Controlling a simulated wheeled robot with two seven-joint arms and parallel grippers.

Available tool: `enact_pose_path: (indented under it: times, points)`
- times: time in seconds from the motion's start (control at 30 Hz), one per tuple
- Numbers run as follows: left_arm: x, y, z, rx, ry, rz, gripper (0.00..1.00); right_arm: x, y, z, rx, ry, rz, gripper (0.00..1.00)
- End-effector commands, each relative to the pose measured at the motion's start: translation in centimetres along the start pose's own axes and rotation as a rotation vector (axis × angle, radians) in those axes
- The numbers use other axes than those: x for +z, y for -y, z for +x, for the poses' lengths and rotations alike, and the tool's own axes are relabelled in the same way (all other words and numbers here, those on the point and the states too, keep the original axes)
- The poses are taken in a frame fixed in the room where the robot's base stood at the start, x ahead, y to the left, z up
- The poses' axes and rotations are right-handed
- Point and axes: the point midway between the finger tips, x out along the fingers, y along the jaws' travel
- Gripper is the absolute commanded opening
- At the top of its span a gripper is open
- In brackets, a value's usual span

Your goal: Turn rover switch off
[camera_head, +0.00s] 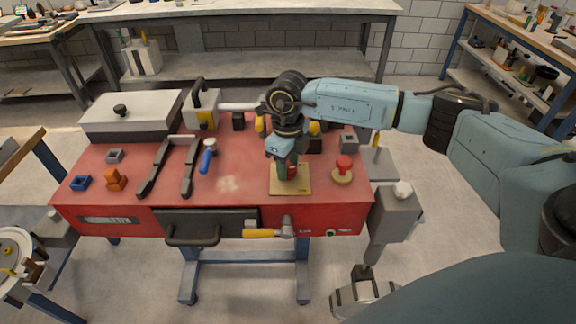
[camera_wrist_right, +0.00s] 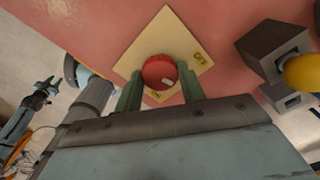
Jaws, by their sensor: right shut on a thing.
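The rover switch is a red round knob (camera_wrist_right: 158,70) with a pale mark on its top, set on a square tan plate (camera_wrist_right: 137,59). The words OFF and ON are printed on the plate. In the head view the plate (camera_head: 301,185) lies on the red bench top, right of the middle. My right gripper (camera_head: 289,172) points down over it and mostly hides the knob. In the wrist view its green fingers (camera_wrist_right: 159,82) stand on either side of the knob, shut on it. My left gripper is not in view.
A red knob on a round tan base (camera_head: 343,169) stands right of the plate. Grey blocks (camera_head: 349,143) are behind it. A blue-handled tool (camera_head: 207,158) and two dark bars (camera_head: 190,165) lie left. A yellow-handled valve (camera_head: 262,233) juts from the bench front.

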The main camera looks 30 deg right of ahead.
Motion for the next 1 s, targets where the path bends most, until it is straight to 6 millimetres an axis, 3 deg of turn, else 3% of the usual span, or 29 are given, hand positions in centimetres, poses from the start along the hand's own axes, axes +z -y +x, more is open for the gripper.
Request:
enact_pose_path:
  times: [0.5,1.0]
  points:
    - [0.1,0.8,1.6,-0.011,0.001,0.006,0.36,0.1,0.1,-0.1,-0.002,0.004,-0.426,0.17]
    - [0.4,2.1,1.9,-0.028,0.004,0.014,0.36,0.1,0.1,-0.2,-0.003,0.004,-0.578,0.17]
